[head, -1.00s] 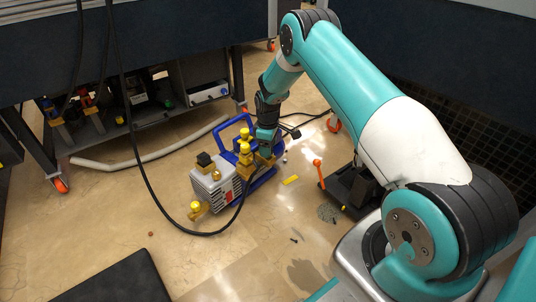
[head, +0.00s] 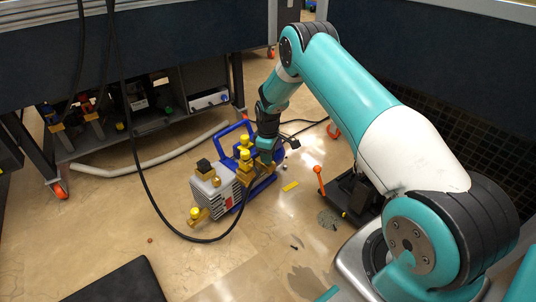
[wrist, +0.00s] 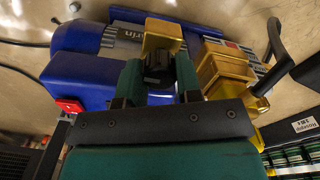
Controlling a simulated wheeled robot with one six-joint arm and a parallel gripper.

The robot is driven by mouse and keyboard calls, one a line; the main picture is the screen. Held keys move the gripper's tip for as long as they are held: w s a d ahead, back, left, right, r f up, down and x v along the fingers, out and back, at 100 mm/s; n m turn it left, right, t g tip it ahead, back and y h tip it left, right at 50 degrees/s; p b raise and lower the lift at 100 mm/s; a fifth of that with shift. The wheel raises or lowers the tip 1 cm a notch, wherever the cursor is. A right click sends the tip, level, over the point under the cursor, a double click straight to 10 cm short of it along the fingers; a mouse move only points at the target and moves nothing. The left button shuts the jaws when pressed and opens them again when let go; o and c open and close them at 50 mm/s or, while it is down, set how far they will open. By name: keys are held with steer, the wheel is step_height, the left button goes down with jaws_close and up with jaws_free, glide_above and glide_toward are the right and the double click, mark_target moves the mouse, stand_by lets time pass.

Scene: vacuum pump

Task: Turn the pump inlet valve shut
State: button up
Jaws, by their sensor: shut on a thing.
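The vacuum pump (head: 215,188) stands on the floor, with a grey finned body, a blue handle and brass fittings with yellow caps. In the wrist view its blue motor housing (wrist: 75,75) fills the left and middle. My gripper (head: 264,158) is at the pump's right end in the head view. In the wrist view my gripper (wrist: 158,65) has its two green fingers on either side of a black valve knob (wrist: 158,67) and is shut on it. The knob sits on a brass valve body (wrist: 162,35). The gripper hides the knob in the head view.
A black hose (head: 160,205) loops down in front of the pump. An orange-handled lever (head: 319,179) stands to its right, with a yellow piece (head: 291,187) on the floor between. A pale tube (head: 150,163) lies behind, near a low shelf. Floor at the front is mostly clear.

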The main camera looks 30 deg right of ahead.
steer(key=m+p, duration=0.3)
steer(key=shift+r, duration=0.2)
steer(key=m+p, duration=0.2)
steer(key=m, duration=0.3)
steer(key=shift+f, duration=0.1)
steer(key=m+p, duration=0.1)
steer(key=m, duration=0.3)
steer(key=shift+m+p, duration=0.3)
steer(key=shift+p, duration=0.1)
steer(key=m+p, duration=0.1)
steer(key=m, duration=0.3)
steer(key=shift+f+m, duration=0.1)
steer(key=shift+m, duration=0.2)
steer(key=o, duration=0.9)
steer(key=shift+o, duration=0.2)
